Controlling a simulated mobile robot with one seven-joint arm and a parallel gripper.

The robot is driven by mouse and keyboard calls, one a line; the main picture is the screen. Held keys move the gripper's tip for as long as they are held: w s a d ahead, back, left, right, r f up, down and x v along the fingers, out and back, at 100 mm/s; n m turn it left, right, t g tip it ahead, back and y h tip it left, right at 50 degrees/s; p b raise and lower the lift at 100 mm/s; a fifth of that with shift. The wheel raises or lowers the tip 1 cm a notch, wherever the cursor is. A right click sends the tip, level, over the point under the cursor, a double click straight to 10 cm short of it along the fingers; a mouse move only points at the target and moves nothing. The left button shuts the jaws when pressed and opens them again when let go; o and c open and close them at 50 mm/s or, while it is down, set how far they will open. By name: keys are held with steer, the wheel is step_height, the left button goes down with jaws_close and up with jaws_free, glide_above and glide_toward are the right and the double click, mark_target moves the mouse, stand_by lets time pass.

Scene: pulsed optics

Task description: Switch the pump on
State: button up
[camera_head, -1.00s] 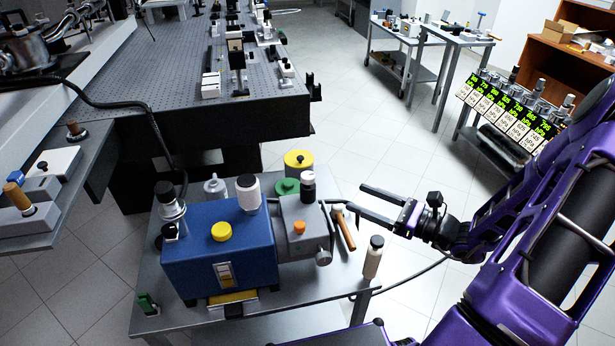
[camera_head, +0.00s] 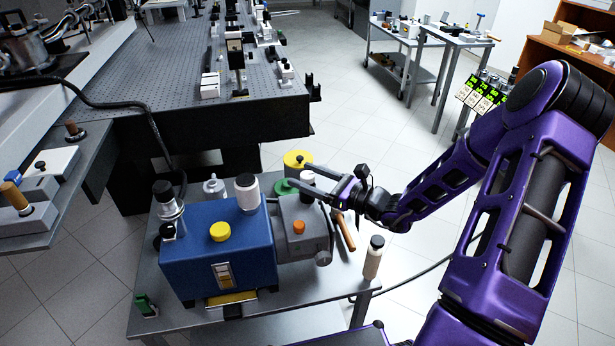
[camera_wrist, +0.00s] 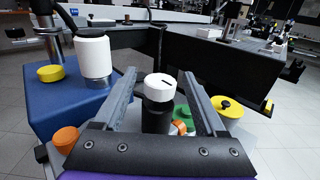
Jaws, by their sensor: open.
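The pump is a blue block (camera_head: 200,268) joined to a grey block (camera_head: 290,246) on a small metal table. A knob with a white top and black base (camera_wrist: 160,88) stands at the grey block's back; its top carries a dark mark. It also shows in the head view (camera_head: 307,177). My gripper (camera_wrist: 158,77) is open, with one finger on each side of this knob; I cannot tell whether either touches it. In the head view my gripper (camera_head: 311,180) reaches in from the right. An orange knob (camera_head: 299,227) and a yellow cap (camera_head: 220,231) sit on the pump's top.
A white cylinder (camera_head: 247,192) rises from the blue block. A yellow-lidded container (camera_head: 298,160) and a green part (camera_head: 286,187) lie behind the pump.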

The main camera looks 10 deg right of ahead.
jaws_close()
stand_by(0.3)
steer(key=shift+g, duration=0.3)
steer(key=n+g+y+p, duration=0.1)
steer(key=n+g+y, duration=0.1)
steer(key=n+g, duration=0.1)
steer(key=shift+y, duration=0.4)
steer(key=n+g+y, duration=0.1)
steer(key=n+g, duration=0.1)
steer(key=g, duration=0.2)
steer(key=shift+f+n+y, duration=0.1)
steer(key=shift+n+y, duration=0.3)
steer(key=n+g, duration=0.2)
steer(key=g, duration=0.1)
steer(key=n+g+b, duration=0.1)
steer(key=n+g, duration=0.1)
steer(key=g, duration=0.1)
steer(key=shift+y, duration=0.3)
steer(key=shift+n+g+b, duration=0.35)
steer(key=shift+n+g, duration=0.75)
steer(key=shift+g, duration=0.8)
